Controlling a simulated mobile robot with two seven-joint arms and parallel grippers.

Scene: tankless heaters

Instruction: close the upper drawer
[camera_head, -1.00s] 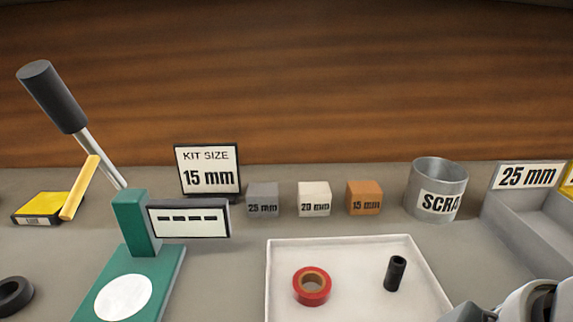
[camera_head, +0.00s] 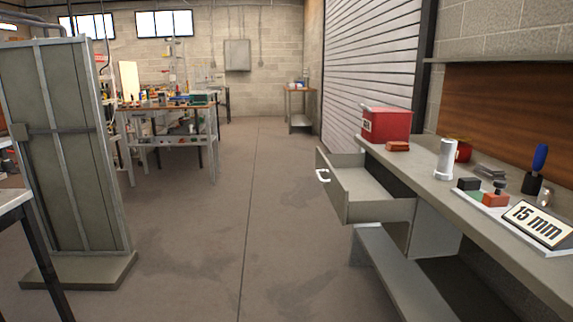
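A grey drawer (camera_head: 380,211) is pulled out from under the top of the workbench (camera_head: 500,238) on the right. Its front faces left, toward the aisle, and carries a white handle (camera_head: 323,175). The inside that shows looks empty. It is the only open drawer in view, just below the bench top. Neither of my grippers is in view.
A red box (camera_head: 386,125), a white cylinder (camera_head: 446,159) and a "15 mm" sign (camera_head: 538,224) stand on the bench. A lower shelf (camera_head: 385,265) runs beneath. The floor (camera_head: 215,225) left of the drawer is clear up to a tall grey panel (camera_head: 65,150).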

